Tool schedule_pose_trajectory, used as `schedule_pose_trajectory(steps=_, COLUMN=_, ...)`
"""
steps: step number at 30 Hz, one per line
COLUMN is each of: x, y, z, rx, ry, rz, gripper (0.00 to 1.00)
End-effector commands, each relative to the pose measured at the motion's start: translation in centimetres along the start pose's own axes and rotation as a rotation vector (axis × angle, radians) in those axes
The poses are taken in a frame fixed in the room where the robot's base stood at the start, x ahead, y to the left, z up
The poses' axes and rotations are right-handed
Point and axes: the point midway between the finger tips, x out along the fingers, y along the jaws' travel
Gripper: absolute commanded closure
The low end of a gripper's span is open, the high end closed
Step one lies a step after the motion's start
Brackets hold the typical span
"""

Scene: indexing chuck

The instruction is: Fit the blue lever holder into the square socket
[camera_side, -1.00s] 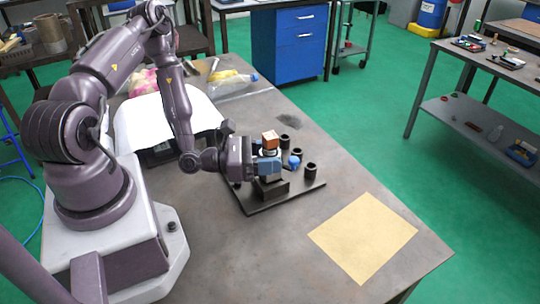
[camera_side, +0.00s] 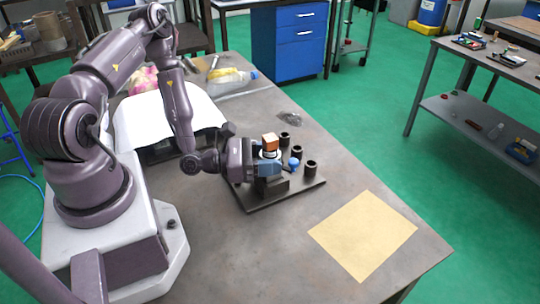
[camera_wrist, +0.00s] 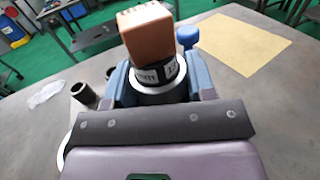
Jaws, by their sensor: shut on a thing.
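The lever holder has a copper-coloured block (camera_side: 269,142) on top, a white and black marked ring, and a blue ball knob (camera_side: 294,162) sticking out to the right. In the wrist view its marked ring (camera_wrist: 158,77) sits between my fingers, with the block leaning up in front and the blue knob (camera_wrist: 188,36) behind right. My gripper (camera_side: 268,168) is shut on the holder from the left. A dark block (camera_side: 268,190) on a dark base plate stands directly below. The square socket's opening is hidden, and I cannot tell whether the holder's lower end is inside it.
Several black cups, such as the right one (camera_side: 310,168), stand on the base plate (camera_side: 250,208) behind and right of the holder. A tan sheet (camera_side: 362,235) lies flat on the table at the front right. A clear bottle and a yellow item lie farther back.

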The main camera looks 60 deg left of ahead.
Motion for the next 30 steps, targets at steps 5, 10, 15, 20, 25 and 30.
schedule_pose_trajectory(steps=5, x=0.1, y=0.0, z=-0.2, rx=0.001, ry=-0.005, rz=0.0, gripper=0.95)
schedule_pose_trajectory(steps=10, x=0.0, y=0.0, z=-0.5, rx=0.001, ry=-0.005, rz=-0.001, gripper=0.95)
schedule_pose_trajectory(steps=15, x=0.0, y=0.0, z=-0.8, rx=0.001, ry=-0.005, rz=-0.001, gripper=0.95)
schedule_pose_trajectory(steps=20, x=0.0, y=0.0, z=-1.1, rx=0.001, ry=-0.006, rz=-0.001, gripper=0.95)
schedule_pose_trajectory(steps=25, x=0.1, y=0.0, z=-1.4, rx=0.001, ry=-0.005, rz=-0.001, gripper=0.95)
schedule_pose_trajectory(steps=30, x=0.1, y=0.0, z=-1.7, rx=0.001, ry=-0.005, rz=0.0, gripper=0.95)
